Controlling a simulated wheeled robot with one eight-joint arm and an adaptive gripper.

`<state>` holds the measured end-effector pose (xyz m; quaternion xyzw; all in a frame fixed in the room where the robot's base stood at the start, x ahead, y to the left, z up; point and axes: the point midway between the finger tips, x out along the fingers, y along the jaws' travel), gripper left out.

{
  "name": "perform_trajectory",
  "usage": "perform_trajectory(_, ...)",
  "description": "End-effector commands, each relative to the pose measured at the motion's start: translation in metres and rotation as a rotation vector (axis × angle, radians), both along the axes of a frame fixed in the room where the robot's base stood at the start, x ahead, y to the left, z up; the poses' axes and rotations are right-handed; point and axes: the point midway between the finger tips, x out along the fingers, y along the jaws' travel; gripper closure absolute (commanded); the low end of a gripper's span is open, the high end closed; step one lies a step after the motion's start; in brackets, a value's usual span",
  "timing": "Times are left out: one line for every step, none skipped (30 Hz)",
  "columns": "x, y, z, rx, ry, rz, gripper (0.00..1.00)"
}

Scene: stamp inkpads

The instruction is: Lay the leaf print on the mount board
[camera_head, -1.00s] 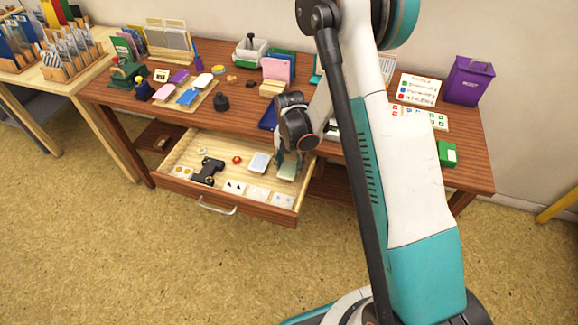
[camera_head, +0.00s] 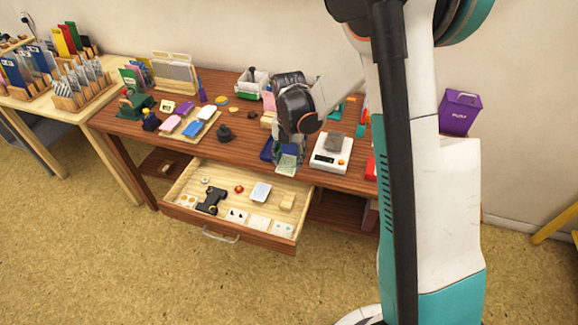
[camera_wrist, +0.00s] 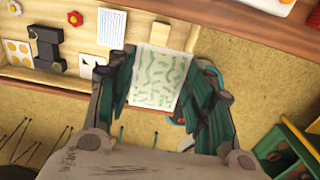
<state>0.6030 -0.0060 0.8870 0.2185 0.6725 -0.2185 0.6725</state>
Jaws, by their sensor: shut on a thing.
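The leaf print (camera_wrist: 160,72) is a pale sheet with green leaf marks. In the wrist view my gripper (camera_wrist: 160,88) is shut on it, with a finger at each side. In the head view my gripper (camera_head: 288,156) holds the print (camera_head: 287,165) by the table's front edge, above the back right of the open drawer. A dark blue flat piece (camera_head: 266,149) lies on the table just behind and left of my gripper, partly hidden by it. I cannot tell whether it is the mount board.
The open drawer (camera_head: 190,213) holds several cards, a black piece and a small red knob. A white scale (camera_head: 331,152) with a grey block stands right of my gripper. Coloured pads (camera_head: 188,122) and stamps stand to the left. A purple bin (camera_head: 460,113) is at far right.

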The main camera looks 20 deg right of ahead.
Motion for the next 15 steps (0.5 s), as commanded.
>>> perform_trajectory(0.000,0.000,0.009,0.000,0.000,0.000,0.62)
perform_trajectory(0.000,0.000,0.012,0.000,0.000,0.000,0.62)
perform_trajectory(0.000,0.000,0.015,0.000,0.000,0.000,0.62)
perform_trajectory(0.000,0.000,0.018,0.000,0.000,0.000,0.62)
perform_trajectory(0.000,0.000,0.019,0.000,0.000,0.000,0.62)
perform_trajectory(0.000,0.000,0.021,0.000,0.000,0.000,0.62)
perform_trajectory(0.000,0.000,0.022,0.000,0.000,0.000,0.62)
perform_trajectory(0.000,0.000,0.023,0.000,0.000,0.000,0.62)
perform_trajectory(0.000,0.000,0.023,0.000,0.000,-0.002,0.62)
perform_trajectory(0.000,0.000,0.024,0.000,0.000,-0.006,0.62)
perform_trajectory(0.000,0.000,0.024,0.000,0.000,-0.014,0.62)
perform_trajectory(-0.001,0.000,0.023,0.000,0.000,-0.030,0.62)
perform_trajectory(-0.001,0.000,0.023,0.000,0.000,-0.048,0.62)
perform_trajectory(-0.002,0.000,0.023,0.000,0.000,-0.072,0.62)
perform_trajectory(-0.003,0.000,0.023,0.000,0.000,-0.112,0.62)
